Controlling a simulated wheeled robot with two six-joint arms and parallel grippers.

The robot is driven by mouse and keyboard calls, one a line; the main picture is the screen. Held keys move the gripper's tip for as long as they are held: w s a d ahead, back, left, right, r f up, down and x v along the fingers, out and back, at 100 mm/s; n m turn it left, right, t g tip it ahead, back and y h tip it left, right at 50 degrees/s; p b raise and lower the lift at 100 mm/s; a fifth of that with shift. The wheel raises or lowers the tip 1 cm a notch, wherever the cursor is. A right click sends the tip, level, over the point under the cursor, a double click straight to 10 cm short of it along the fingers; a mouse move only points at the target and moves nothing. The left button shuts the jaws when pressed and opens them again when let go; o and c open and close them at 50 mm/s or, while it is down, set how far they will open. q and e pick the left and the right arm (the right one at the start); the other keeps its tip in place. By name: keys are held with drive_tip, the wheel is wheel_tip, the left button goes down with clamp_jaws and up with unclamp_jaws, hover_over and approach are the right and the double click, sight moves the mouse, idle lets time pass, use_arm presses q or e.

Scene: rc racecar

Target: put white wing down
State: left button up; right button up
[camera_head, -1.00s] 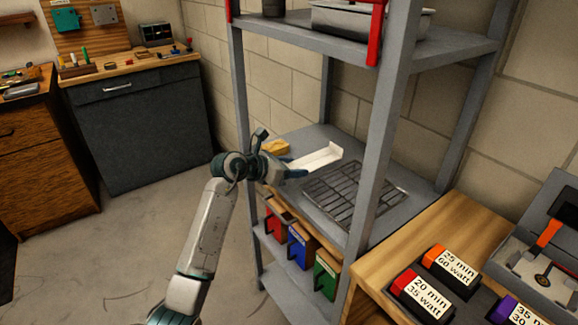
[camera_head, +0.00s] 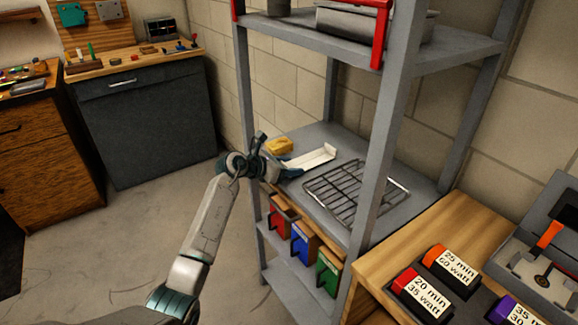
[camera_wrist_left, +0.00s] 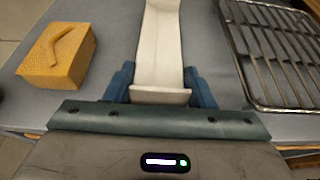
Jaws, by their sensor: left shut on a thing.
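The white wing (camera_head: 311,158) is a long white piece with upturned ends. It is over the grey middle shelf (camera_head: 322,138), between a yellow block and a wire rack. My left gripper (camera_head: 287,169) reaches in from the left at the shelf's front edge. In the left wrist view the gripper's blue fingers (camera_wrist_left: 160,88) are shut on the near end of the white wing (camera_wrist_left: 161,48), which points away from me. Whether the wing touches the shelf is hard to tell. My right gripper is not in view.
A wire rack (camera_head: 355,190) lies right of the wing. A yellow block (camera_head: 279,146) lies left of it; it also shows in the left wrist view (camera_wrist_left: 58,56). Shelf posts (camera_head: 385,150) stand at the front. Red, blue and green boxes (camera_head: 303,245) sit below.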

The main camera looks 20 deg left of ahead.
use_arm(q)
drive_tip(key=o, duration=1)
drive_tip(key=shift+c, duration=0.2)
